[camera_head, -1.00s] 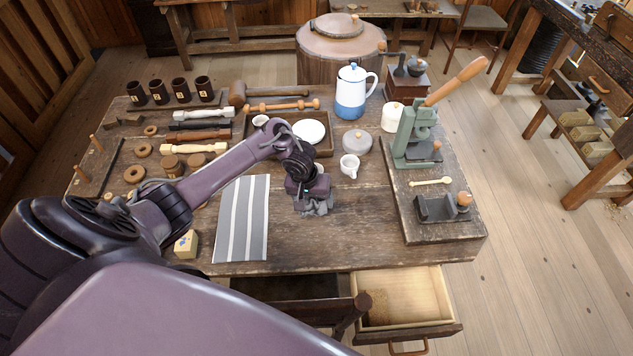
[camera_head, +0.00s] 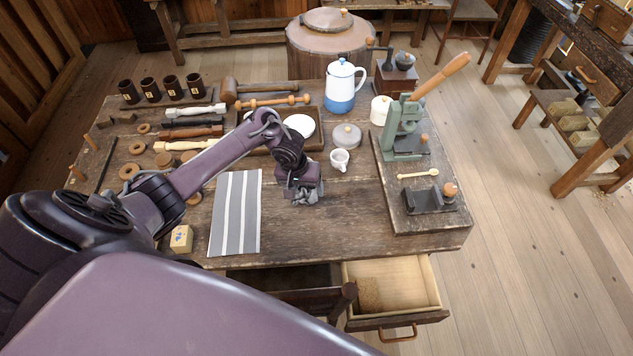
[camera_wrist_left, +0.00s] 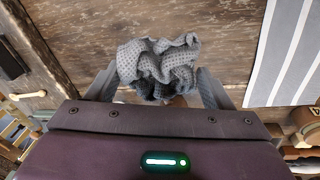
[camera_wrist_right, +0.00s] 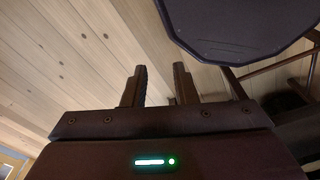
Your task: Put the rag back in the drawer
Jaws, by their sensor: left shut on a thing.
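The rag (camera_head: 306,199) is a crumpled grey waffle cloth. My left gripper (camera_head: 303,193) is shut on it over the middle front of the table; whether the rag touches the tabletop I cannot tell. In the left wrist view the rag (camera_wrist_left: 158,65) is bunched between the two fingers. The drawer (camera_head: 415,278) stands pulled out under the table's front right edge, pale inside, with a tan brush-like thing (camera_head: 369,293) at its left. My right gripper (camera_wrist_right: 160,85) shows only in its own wrist view, its fingers apart and empty, over plank floor.
A striped grey cloth (camera_head: 236,213) lies flat left of the gripper. A small white cup (camera_head: 340,160) stands close behind it at right. A board (camera_head: 415,215) with a green press (camera_head: 403,130) is at right.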

